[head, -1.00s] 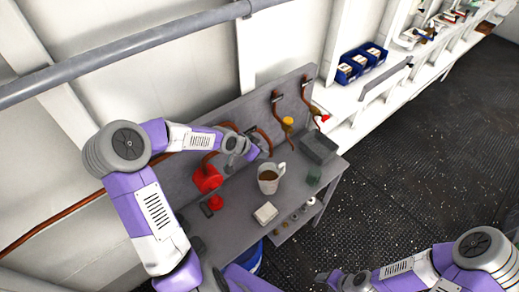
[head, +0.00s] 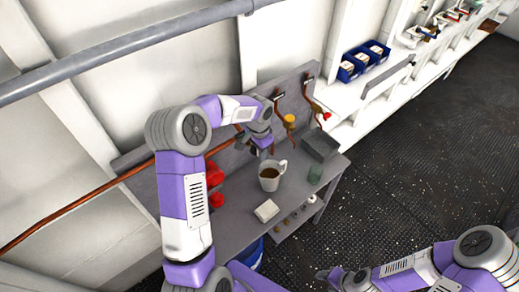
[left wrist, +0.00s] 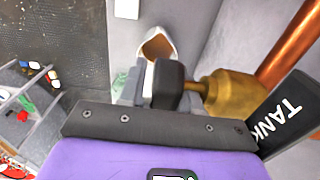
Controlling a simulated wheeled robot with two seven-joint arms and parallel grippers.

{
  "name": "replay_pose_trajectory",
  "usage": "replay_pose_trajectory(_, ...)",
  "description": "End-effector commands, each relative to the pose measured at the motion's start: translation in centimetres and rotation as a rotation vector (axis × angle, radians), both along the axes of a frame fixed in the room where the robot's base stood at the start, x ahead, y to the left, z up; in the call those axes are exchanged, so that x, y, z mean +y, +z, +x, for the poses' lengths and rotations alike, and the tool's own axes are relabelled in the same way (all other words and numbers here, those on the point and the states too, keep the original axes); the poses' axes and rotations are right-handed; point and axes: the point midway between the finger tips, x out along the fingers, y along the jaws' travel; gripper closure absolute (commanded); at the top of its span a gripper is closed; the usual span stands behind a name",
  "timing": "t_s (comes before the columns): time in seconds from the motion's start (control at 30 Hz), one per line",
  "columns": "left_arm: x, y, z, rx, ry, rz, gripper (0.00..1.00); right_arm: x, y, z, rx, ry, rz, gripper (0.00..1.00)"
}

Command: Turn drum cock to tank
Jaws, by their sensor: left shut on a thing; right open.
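In the left wrist view a brass cock body (left wrist: 232,96) sits beside a copper pipe (left wrist: 285,55). A dark plate lettered TANK (left wrist: 285,112) lies right of it. A dark block (left wrist: 168,84), which looks like the cock's handle, stands between the fingers of my left gripper (left wrist: 160,92), shut on it. In the head view my left gripper (head: 262,144) is at the bench's back panel and hides this cock. A white mug of brown liquid (head: 270,176) stands just below the gripper. My right gripper (head: 332,276) is open and empty, low in the picture, away from the bench.
Red items (head: 214,172) are partly behind my left arm. A grey box (head: 320,145), green jar (head: 314,175) and white block (head: 266,211) are on the bench (head: 235,225).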

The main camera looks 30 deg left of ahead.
Motion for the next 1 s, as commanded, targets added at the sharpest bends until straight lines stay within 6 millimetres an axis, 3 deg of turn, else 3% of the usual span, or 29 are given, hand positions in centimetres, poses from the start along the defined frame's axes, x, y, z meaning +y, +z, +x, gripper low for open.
replay_pose_trajectory(0.53,0.03,-0.5,-0.39,0.036,-0.001,0.009,0.98,0.0,0.06,0.0,0.0,0.0,0.0,0.47)
replay_pose_trajectory(0.57,0.04,-0.5,-0.4,0.036,-0.001,0.009,0.64,0.0,0.06,0.0,0.0,0.0,0.0,0.47)
replay_pose_trajectory(0.67,0.03,-0.43,-0.33,0.033,-0.001,0.008,0.49,0.0,0.06,0.0,0.0,0.0,0.0,0.47)
replay_pose_trajectory(1.0,0.02,0.08,-0.13,0.026,-0.001,0.008,0.47,-0.01,0.02,0.0,0.0,0.0,0.0,0.47)
